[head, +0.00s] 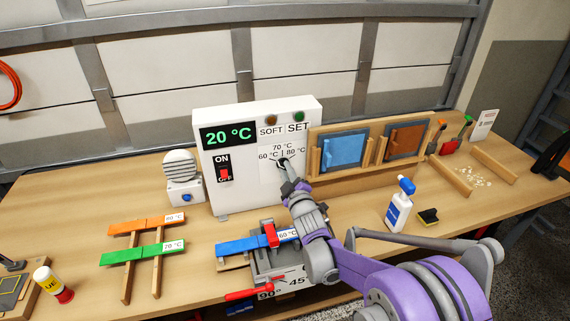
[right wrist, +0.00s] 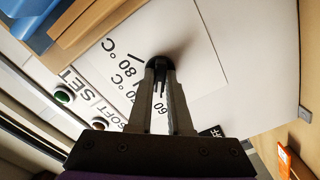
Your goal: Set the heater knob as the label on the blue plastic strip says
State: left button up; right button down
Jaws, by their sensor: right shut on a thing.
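The blue plastic strip (head: 236,245) lies across a grey clamp at the front of the bench. Its white label (head: 287,234) reads 60 °C. The heater box (head: 219,184) stands behind it, with a display reading 20 °C. Its dark round knob (head: 282,163) sits below the marks 60, 70 and 80 °C; the knob also shows in the right wrist view (right wrist: 158,62). My right gripper (head: 285,168) is at the knob with its fingers (right wrist: 159,68) shut on it. The fingers hide part of the knob, and I cannot tell where it points. My left gripper is out of view.
The red ON/OFF switch (head: 225,174) is on the heater's left. Orange (head: 127,228) and green (head: 120,255) strips lie on wooden bars at left. Framed panels (head: 342,152) adjoin the heater.

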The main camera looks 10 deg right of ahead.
jog(key=shift+n, duration=0.3)
jog(key=shift+n, duration=0.5)
jog(key=c, duration=0.7)
grip_release()
jog(key=s, duration=0.7)
jog(key=shift+d, duration=0.15)
